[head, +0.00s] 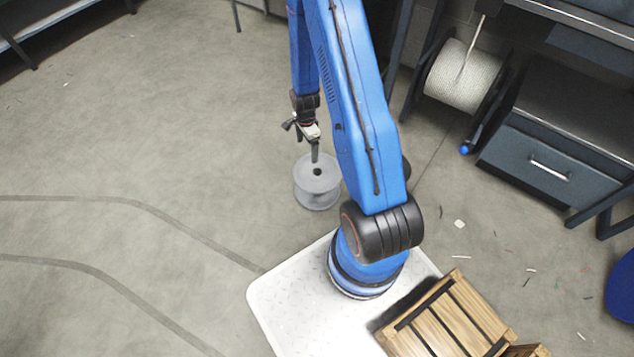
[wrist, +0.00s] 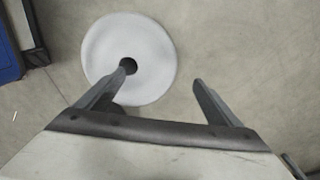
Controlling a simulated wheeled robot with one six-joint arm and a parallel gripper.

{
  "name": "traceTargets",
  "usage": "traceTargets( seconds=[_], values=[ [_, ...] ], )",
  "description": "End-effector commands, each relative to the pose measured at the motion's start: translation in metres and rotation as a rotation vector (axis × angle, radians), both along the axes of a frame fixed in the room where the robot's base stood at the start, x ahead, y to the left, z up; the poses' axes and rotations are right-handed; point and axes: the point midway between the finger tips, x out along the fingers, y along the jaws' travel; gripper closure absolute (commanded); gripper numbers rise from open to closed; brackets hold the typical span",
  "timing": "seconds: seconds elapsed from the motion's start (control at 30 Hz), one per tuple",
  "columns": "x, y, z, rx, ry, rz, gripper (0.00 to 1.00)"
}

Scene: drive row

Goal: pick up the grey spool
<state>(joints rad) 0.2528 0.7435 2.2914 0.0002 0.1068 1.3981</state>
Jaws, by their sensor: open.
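The grey spool (head: 318,183) stands upright on the concrete floor, just beyond my white base in the head view. In the wrist view the spool (wrist: 128,47) shows from above as a pale grey disc with a dark centre hole, at the upper left. My gripper (head: 315,160) points down over the spool in the head view. I cannot tell whether the finger touches the spool.
A wooden crate (head: 450,318) sits at the lower right by my base. A rope reel (head: 462,77) and a dark drawer cabinet (head: 553,150) stand at the right. Small scraps litter the floor there. The floor (head: 130,130) on the left is open.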

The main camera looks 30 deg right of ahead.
Motion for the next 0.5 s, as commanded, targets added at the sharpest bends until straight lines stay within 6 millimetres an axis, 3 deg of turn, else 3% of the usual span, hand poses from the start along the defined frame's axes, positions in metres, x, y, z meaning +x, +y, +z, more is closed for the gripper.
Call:
traceTargets(
  seconds=[0.3, 0.5],
  values=[
    [-0.001, 0.0, -0.04, 0.0, 0.002, 0.0, 0.13],
    [0.0, -0.001, -0.048, 0.0, 0.0, 0.0, 0.13]
  ],
)
